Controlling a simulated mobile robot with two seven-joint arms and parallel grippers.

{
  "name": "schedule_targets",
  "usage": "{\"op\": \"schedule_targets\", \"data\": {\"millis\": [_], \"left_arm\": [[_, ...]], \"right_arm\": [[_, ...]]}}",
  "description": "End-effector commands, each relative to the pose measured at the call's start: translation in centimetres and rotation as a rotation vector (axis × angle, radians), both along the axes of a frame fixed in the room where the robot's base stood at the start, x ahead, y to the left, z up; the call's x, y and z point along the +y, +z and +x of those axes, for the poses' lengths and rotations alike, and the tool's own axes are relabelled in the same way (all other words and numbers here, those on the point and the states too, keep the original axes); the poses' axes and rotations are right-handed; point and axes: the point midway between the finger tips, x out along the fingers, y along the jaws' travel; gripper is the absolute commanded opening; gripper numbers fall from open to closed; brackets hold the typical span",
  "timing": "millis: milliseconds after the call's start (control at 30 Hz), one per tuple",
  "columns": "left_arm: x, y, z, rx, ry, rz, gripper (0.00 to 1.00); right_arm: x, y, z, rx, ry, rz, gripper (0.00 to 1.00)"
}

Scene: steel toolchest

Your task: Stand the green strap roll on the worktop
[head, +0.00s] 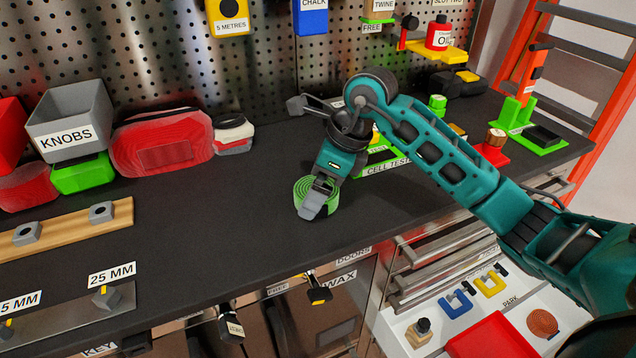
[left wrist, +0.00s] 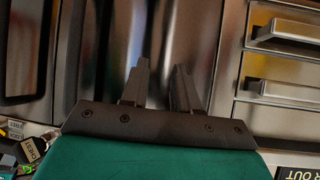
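The green strap roll (head: 302,190) is at the middle of the dark worktop (head: 235,225), near its front edge. Its coiled green layers show around the fingers of my right gripper (head: 317,196). My right arm comes in from the right and bends down over the roll. The right fingers are on the roll and look closed on it; they cover part of it. I cannot tell whether the roll touches the worktop. My left gripper (left wrist: 159,72) shows only in the left wrist view, with its two fingers apart and nothing between them, in front of steel fronts.
A wooden rail (head: 65,228) lies at the left. The worktop left of the roll is clear. An open drawer (head: 398,325) is below right.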

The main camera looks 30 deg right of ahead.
Motion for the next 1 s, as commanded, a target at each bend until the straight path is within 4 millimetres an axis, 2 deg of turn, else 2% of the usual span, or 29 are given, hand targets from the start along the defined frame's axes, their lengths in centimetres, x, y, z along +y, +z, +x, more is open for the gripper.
{"op": "schedule_targets", "data": {"millis": [167,233,500,700,833,1000], "left_arm": [[0.0,0.2,-0.2,0.003,-0.001,0.000,0.30],[0.0,0.2,-0.2,0.003,0.000,-0.001,0.30],[0.0,0.4,-0.2,0.004,-0.001,0.000,0.30],[0.0,0.5,-0.2,0.004,0.000,0.001,0.30],[0.0,0.6,-0.2,0.004,0.000,0.001,0.30],[0.0,0.5,-0.2,0.004,0.000,0.001,0.30]], "right_arm": [[-0.2,0.8,-0.1,-0.002,0.000,-0.001,1.00],[-0.5,1.8,-0.3,-0.004,0.000,-0.001,1.00],[-2.2,7.2,-1.7,-0.005,-0.001,-0.003,1.00],[-3.1,10.2,-2.6,-0.003,-0.001,0.000,1.00],[-3.4,11.2,-2.9,-0.001,-0.002,-0.001,1.00],[-3.5,11.4,-3.0,0.001,0.000,0.001,1.00]]}}
